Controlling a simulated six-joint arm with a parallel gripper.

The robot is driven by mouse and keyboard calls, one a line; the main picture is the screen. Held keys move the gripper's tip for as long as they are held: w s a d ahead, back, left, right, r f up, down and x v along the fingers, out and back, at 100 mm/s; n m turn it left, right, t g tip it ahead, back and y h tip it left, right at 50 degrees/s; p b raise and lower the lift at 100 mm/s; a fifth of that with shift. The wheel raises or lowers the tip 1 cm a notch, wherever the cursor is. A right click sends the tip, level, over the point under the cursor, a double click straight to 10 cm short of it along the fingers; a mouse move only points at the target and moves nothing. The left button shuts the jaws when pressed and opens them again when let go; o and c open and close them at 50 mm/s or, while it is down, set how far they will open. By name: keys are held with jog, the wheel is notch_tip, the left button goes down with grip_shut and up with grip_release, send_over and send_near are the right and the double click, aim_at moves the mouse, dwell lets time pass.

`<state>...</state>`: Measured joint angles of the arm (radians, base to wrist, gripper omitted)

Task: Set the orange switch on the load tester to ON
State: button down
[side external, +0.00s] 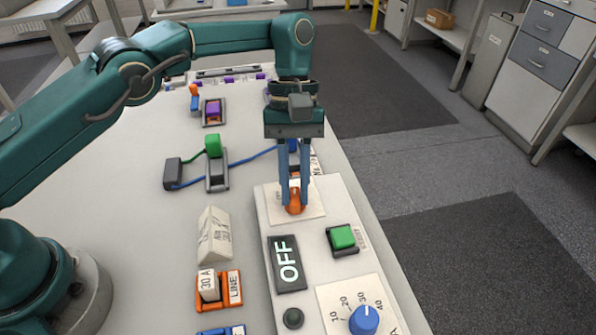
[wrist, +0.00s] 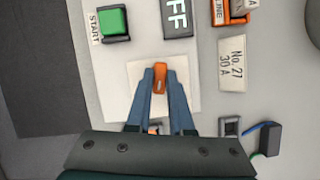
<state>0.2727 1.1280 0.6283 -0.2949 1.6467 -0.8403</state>
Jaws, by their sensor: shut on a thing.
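The orange switch (side external: 294,206) sits on a pale plate (side external: 314,208) at the far end of the white load tester (side external: 262,206). My gripper (side external: 294,196) points down at it, with its two blue fingers shut on the switch's orange handle. In the wrist view the orange switch (wrist: 160,77) shows between the fingertips (wrist: 160,84). A black display (side external: 288,263) on the tester reads OFF. The fingers hide part of the switch and the lettering on its plate.
The tester also carries a green START button (side external: 342,237), a dark round button (side external: 293,318) and a blue dial (side external: 363,319). To its left are a white labelled block (side external: 214,236), an orange LINE holder (side external: 228,292) and a green-topped clip with wires (side external: 214,146).

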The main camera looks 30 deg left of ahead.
jog(key=c, duration=0.8)
grip_release()
jog(key=shift+n, duration=0.3)
